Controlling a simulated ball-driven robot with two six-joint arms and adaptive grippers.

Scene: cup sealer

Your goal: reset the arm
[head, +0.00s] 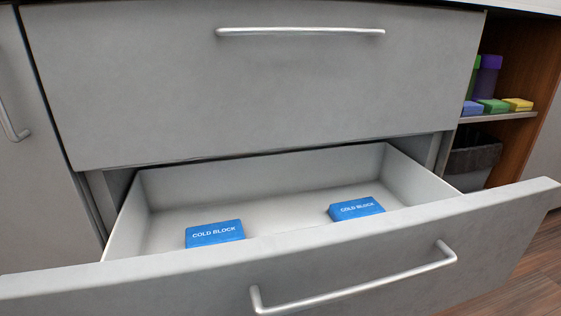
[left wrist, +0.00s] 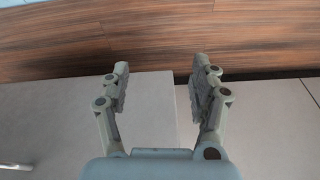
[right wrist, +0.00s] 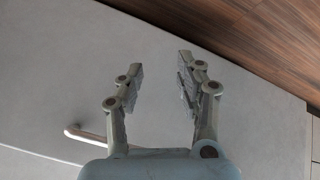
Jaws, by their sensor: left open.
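My left gripper (left wrist: 160,85) is open and empty in the left wrist view, with grey cabinet fronts and wood floor behind its fingers. My right gripper (right wrist: 158,80) has its fingers apart with nothing between them in the right wrist view. A grey front with a bar handle (right wrist: 85,133) is behind it. Neither gripper shows in the head view. There, the lower drawer (head: 350,268) is pulled open. Two blue cold blocks, a left one (head: 214,233) and a right one (head: 356,209), lie apart inside it.
The closed upper drawer (head: 250,90) has a bar handle (head: 300,31). The open drawer's front juts out, with its own handle (head: 355,283). An open shelf (head: 505,116) at the right holds blue, green and yellow blocks; a dark bin (head: 474,160) stands below.

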